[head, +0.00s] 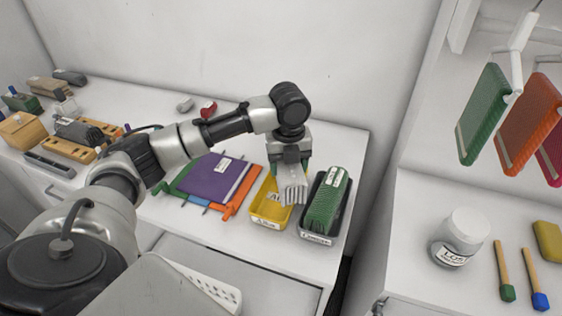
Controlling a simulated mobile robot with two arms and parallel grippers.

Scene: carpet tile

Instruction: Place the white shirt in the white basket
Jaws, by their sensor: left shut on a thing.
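My left gripper (291,168) reaches in from the left and points down over the yellow tray (268,212). It is shut on a small light-grey ribbed piece (292,190), which hangs at the tray's right side. I cannot tell whether the piece touches the tray. The dark tray (318,238) beside it on the right holds a green ribbed block (326,203). I see nothing that is clearly a white shirt. A white perforated edge (213,289) shows at the bottom, partly hidden; I cannot tell whether it is a basket. My right gripper is not in view.
A purple folder (213,178) lies on other coloured items left of the yellow tray. Wooden holders and a stapler are at the far left. Green and orange swatches (485,113) hang above.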

